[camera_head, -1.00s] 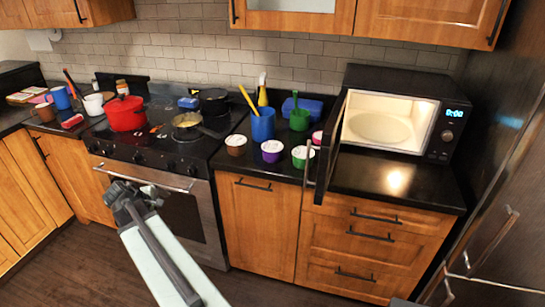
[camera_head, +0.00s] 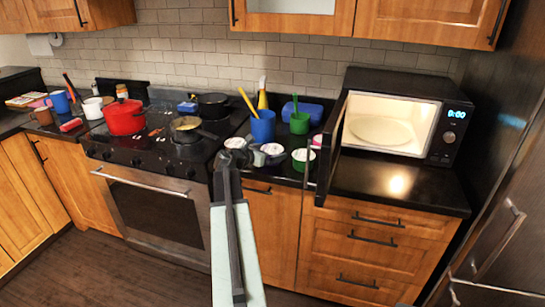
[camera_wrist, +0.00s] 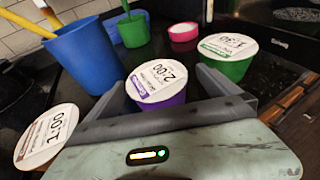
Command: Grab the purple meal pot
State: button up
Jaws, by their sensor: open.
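The purple meal pot (camera_wrist: 160,90), with a white lid marked 2:00, stands upright on the black counter in the wrist view. Its lid also shows in the head view (camera_head: 272,148), where my gripper hides most of its body. My gripper (camera_wrist: 162,84) is open, with one finger on each side of the purple pot. I cannot tell whether either finger touches it. In the head view my gripper (camera_head: 249,158) is over the counter's front edge, at the pot's near side.
A brown pot (camera_wrist: 46,135) is close on the left and a green pot (camera_wrist: 235,67) close on the right. A blue cup (camera_wrist: 87,60), a green cup (camera_wrist: 134,32) and a pink pot (camera_wrist: 183,37) stand behind. The open microwave (camera_head: 390,115) is at the right.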

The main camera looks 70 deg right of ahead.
aim_at(277, 146)
jog(key=x, duration=0.2)
jog(key=b+x, duration=0.1)
jog(key=x, duration=0.2)
jog(key=shift+w+d+r, duration=0.15)
jog(key=shift+w+r, duration=0.05)
jog(key=shift+w, duration=0.05)
jog(key=shift+r, duration=0.1)
jog(key=c, duration=1.7)
jog(key=shift+c, duration=0.2)
jog(key=shift+r, duration=0.1)
